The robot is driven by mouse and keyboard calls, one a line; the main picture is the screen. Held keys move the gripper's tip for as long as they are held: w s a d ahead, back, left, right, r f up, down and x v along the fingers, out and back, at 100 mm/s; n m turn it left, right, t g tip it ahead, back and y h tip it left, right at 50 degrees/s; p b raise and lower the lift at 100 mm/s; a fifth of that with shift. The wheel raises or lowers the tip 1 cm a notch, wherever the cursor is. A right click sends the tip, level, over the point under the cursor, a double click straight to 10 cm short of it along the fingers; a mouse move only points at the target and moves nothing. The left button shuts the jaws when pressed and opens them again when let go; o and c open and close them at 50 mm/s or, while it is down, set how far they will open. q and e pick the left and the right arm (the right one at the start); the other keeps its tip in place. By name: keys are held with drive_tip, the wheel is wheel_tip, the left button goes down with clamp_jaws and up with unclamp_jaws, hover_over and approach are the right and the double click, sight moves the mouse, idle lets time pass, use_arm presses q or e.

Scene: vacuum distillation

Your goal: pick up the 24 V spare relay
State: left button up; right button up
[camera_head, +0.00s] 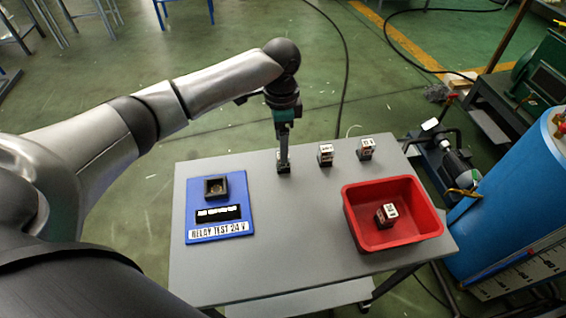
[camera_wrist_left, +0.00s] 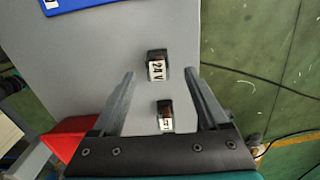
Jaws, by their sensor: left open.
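The relay labelled 24 V (camera_wrist_left: 157,68) is a small dark block with a white label. In the left wrist view it lies between the two open fingertips of my left gripper (camera_wrist_left: 160,74), with a visible gap on each side. In the head view my left gripper (camera_head: 283,154) points down over this relay (camera_head: 284,169), the leftmost of the back row, and partly hides it. I cannot tell exactly how far the fingertips are above the table. My right gripper is not in view.
A second relay (camera_head: 325,154) and a third (camera_head: 365,149) stand to the right on the grey table (camera_head: 290,235). A red tray (camera_head: 353,225) holds another relay (camera_head: 386,214). A blue relay test board (camera_head: 198,228) with a dark socket (camera_head: 216,187) lies at left. The table's middle is clear.

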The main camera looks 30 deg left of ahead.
use_arm(q)
drive_tip(key=f+b, duration=0.1)
drive_tip(key=f, duration=0.1)
drive_tip(key=f+b, duration=0.1)
drive_tip(key=f, duration=0.2)
drive_tip(key=shift+s+d+f, duration=0.1)
drive_tip(key=shift+d, duration=0.1)
drive_tip(key=shift+c, duration=0.4)
drive_tip(key=c, duration=0.3)
clamp_jaws()
